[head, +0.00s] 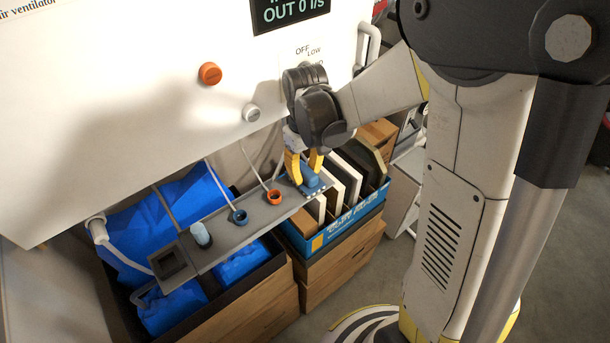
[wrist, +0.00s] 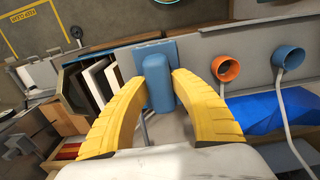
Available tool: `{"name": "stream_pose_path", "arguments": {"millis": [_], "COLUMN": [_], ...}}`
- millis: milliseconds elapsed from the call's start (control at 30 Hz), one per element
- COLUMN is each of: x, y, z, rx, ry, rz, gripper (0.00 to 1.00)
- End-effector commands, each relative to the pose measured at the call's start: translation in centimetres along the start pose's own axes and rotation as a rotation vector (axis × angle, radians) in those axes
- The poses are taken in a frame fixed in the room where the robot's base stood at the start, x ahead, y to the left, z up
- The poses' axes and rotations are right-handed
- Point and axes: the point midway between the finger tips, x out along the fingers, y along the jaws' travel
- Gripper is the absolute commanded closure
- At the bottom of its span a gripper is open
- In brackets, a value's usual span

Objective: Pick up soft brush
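The blue block-like piece that I take for the soft brush (head: 310,178) is at the right end of a narrow grey shelf. Its rounded blue body (wrist: 158,84) shows in the middle of the wrist view, with a flat blue part behind it. My gripper (head: 306,168) reaches down to it from above. The brush still appears to be at shelf level. Its bristles are not clearly visible.
The grey shelf (head: 240,232) also carries an orange cup (head: 274,197), a blue cup (head: 239,217) and a pale blue cylinder (head: 201,235). A blue crate (head: 335,228) of upright panels stands close behind on the right. A white ventilator housing (head: 130,110) overhangs the shelf.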

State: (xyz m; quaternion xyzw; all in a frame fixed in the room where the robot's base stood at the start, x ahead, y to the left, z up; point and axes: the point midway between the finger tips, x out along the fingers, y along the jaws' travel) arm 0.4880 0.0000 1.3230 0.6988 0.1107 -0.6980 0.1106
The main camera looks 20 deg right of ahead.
Motion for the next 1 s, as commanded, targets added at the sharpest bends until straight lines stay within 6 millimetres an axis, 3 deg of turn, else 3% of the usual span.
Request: {"name": "stream_pose_path", "arguments": {"millis": [33, 67, 567, 833, 1000], "x": [0.0, 0.0, -0.4, -4.1, -6.3], "y": [0.0, 0.0, 0.0, 0.0, 3.5], "z": [0.0, 0.0, 0.0, 0.1, 2.1], "rx": [0.0, 0.0, 0.0, 0.0, 0.006], "ry": [0.0, 0.0, 0.0, -0.001, -0.001], "rz": [0.0, 0.0, 0.0, 0.0, 0.0], "gripper": [0.9, 0.99, 1.0, 1.0, 1.0]}}
